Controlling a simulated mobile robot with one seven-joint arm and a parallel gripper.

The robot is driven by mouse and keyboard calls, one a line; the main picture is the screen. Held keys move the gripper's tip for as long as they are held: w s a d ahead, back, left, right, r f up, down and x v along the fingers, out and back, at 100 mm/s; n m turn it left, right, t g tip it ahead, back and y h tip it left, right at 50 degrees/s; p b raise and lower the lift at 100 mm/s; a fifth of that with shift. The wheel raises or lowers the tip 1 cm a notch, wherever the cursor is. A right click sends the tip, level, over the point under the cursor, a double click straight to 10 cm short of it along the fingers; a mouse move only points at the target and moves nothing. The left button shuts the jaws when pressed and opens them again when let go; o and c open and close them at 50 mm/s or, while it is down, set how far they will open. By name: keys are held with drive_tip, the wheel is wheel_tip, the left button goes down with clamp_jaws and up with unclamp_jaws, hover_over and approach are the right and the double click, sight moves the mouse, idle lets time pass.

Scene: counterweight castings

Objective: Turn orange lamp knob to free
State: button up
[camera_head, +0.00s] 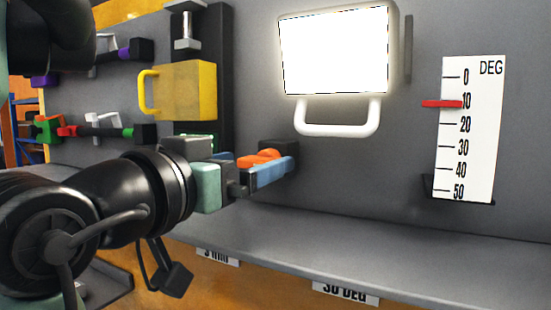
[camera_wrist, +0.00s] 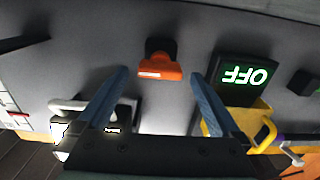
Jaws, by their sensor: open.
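The orange lamp knob (camera_head: 262,158) sits low on the grey panel, left of and below the lit lamp (camera_head: 335,50). In the wrist view the orange knob (camera_wrist: 160,68) lies between the blue fingertips, with a gap on each side. My gripper (camera_head: 272,168) is open around the knob and does not appear to hold it. In the head view the near finger covers part of the knob. The gripper's two fingers (camera_wrist: 159,76) show clearly in the wrist view. The lamp has a white handle below it.
A scale marked DEG (camera_head: 470,130) with a red pointer (camera_head: 441,104) near 10 stands at right. A yellow block (camera_head: 187,90) with a handle is at left. A display (camera_wrist: 245,76) reads OFF, upside down. A grey ledge (camera_head: 400,270) runs below the panel.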

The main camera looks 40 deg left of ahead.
sight(253, 161)
drive_tip(key=shift+x, duration=1.55)
drive_tip(key=shift+c, duration=0.2)
drive_tip(key=c, duration=1.3)
drive_tip(key=shift+c, duration=0.2)
